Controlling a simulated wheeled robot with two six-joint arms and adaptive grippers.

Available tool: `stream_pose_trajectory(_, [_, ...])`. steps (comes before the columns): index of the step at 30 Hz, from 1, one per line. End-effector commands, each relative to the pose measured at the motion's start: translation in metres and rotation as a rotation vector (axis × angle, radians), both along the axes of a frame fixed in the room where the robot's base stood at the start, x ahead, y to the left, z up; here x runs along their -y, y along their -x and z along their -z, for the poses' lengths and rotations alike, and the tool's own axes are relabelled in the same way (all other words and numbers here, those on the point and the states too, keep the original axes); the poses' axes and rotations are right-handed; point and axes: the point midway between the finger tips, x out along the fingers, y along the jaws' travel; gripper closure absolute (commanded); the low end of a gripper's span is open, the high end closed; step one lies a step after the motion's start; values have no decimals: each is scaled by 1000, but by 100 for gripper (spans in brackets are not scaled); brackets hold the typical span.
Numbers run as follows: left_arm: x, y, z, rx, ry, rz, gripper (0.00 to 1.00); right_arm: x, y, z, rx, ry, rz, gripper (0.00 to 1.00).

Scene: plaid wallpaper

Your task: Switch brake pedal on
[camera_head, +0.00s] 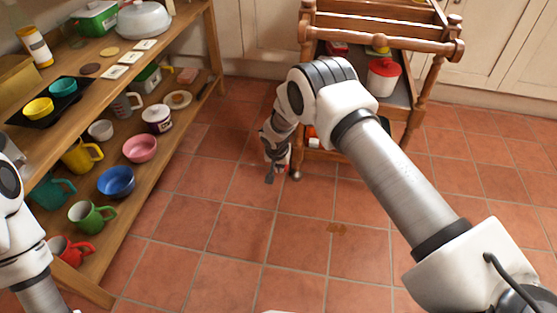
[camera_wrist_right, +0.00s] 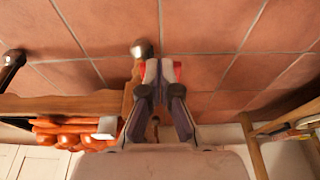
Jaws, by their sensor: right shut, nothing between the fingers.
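The wooden trolley (camera_head: 402,142) stands on the tiled floor at the back, with a caster (camera_head: 296,174) under its near left leg. In the right wrist view this caster (camera_wrist_right: 141,49) is a rounded metallic shape just left of my fingertips. I cannot make out a separate brake pedal or its setting. My right gripper (camera_head: 271,174) points down near the floor, just left of the caster. It is shut and empty; in the right wrist view its fingertips (camera_wrist_right: 160,72) are close together beside the caster. Whether they touch it is unclear. My left gripper is out of view.
A wooden shelf (camera_head: 95,289) with mugs, bowls and cookware lines the left side. A red-lidded white container (camera_head: 383,77) stands on the trolley. In the right wrist view another caster (camera_wrist_right: 12,58) is at far left. The tiled floor (camera_head: 215,265) in front is clear.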

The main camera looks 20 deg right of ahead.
Motion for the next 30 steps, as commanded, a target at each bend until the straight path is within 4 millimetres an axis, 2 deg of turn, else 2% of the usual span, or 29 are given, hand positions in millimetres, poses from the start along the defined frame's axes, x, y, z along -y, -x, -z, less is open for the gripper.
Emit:
stream_pose_trajectory(15, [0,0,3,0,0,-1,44,-2,4,16,-5,0,0,100])
stream_pose_trajectory(30, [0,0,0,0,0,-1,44,-3,6,12,-9,0,-3,100])
